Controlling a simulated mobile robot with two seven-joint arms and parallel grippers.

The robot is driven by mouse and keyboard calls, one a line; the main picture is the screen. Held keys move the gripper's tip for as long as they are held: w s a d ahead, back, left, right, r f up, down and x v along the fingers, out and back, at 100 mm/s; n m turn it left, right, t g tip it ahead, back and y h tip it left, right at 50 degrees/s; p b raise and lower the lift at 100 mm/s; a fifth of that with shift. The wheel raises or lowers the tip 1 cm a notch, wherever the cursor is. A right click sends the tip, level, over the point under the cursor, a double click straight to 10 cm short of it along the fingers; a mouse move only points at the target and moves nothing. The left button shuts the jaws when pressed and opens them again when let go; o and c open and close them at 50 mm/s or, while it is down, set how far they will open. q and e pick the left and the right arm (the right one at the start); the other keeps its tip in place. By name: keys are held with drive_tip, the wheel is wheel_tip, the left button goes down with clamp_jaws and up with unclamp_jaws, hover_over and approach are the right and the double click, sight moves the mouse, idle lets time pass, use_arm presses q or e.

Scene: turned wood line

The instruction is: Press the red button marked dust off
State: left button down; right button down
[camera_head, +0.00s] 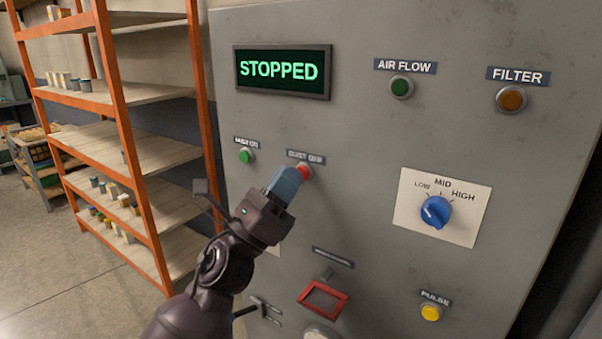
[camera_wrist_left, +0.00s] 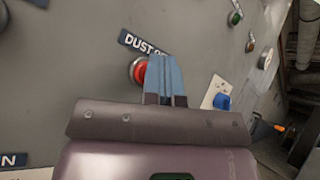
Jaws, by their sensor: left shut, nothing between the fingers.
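The red button (camera_head: 305,172) sits on the grey panel under a label that reads DUST OFF in the wrist view. My left gripper (camera_head: 289,180) is shut and empty, with its blue fingers right at the button and covering part of it. In the left wrist view the red button (camera_wrist_left: 140,70) shows just left of the blue fingers (camera_wrist_left: 163,75). I cannot tell whether the fingertips touch it. The display (camera_head: 281,71) reads STOPPED in green letters. My right gripper is not in view.
The grey panel (camera_head: 365,135) also carries a green button (camera_head: 246,156), a blue LOW-MID-HIGH knob (camera_head: 436,211), a yellow PULSE button (camera_head: 431,313), green and amber lamps on top, and a red frame (camera_head: 323,299) below. An orange shelf rack (camera_head: 122,115) stands left.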

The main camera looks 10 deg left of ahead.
use_arm(q)
drive_tip(key=shift+s+a, duration=0.2)
drive_tip(key=shift+s, duration=0.35)
drive_tip(key=s, duration=0.1)
drive_tip(key=s+a, duration=0.1)
drive_tip(key=s, duration=0.2)
drive_tip(key=shift+s+a+p, duration=0.35)
idle(0.7)
